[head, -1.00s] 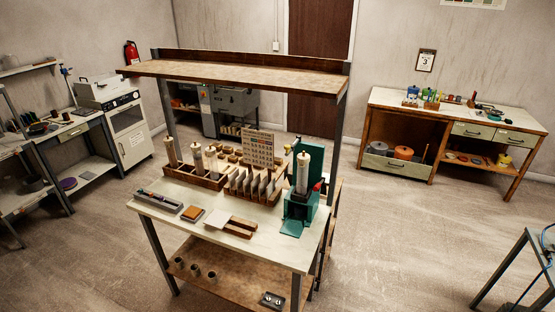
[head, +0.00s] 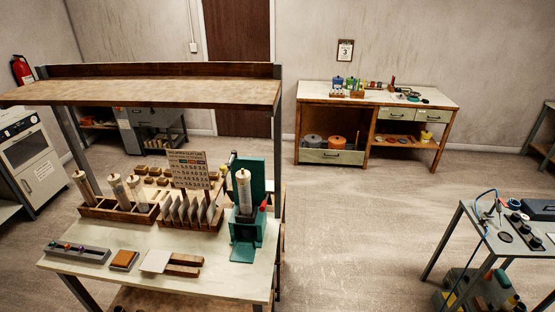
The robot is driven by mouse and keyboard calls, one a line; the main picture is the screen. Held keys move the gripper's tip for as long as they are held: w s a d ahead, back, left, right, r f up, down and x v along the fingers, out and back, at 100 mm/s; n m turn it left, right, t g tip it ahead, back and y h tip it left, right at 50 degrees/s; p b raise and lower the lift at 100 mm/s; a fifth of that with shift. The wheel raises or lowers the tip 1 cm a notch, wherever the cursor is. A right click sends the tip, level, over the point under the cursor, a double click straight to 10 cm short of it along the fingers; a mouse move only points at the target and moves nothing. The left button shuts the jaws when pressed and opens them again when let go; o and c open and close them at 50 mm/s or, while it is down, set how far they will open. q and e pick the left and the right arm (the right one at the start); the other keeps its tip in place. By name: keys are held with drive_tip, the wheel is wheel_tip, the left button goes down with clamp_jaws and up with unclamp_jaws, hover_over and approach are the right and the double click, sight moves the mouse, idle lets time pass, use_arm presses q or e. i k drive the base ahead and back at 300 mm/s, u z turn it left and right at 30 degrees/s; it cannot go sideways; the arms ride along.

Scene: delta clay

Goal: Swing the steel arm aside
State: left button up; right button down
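No steel arm can be picked out with certainty at this size. A green upright device (head: 249,215) stands at the right end of the workbench (head: 205,246), with a pale cylinder (head: 244,190) upright in it and a red part (head: 264,205) on its right side. On the right-hand bench (head: 466,222), a thin upright fitting with a blue hose (head: 484,196) stands near the left end. Neither of my grippers is in view.
The workbench also holds a wooden rack of cylinders (head: 120,210), slotted cards, a number chart (head: 189,170) and small blocks, under a high wooden shelf (head: 150,92). A cabinet bench (head: 375,94) stands at the back wall. Open floor (head: 355,220) lies between the benches.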

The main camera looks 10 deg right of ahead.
sight(225, 168)
drive_tip(key=z, duration=0.15)
drive_tip(key=i, duration=1.1)
drive_tip(key=u, duration=0.5)
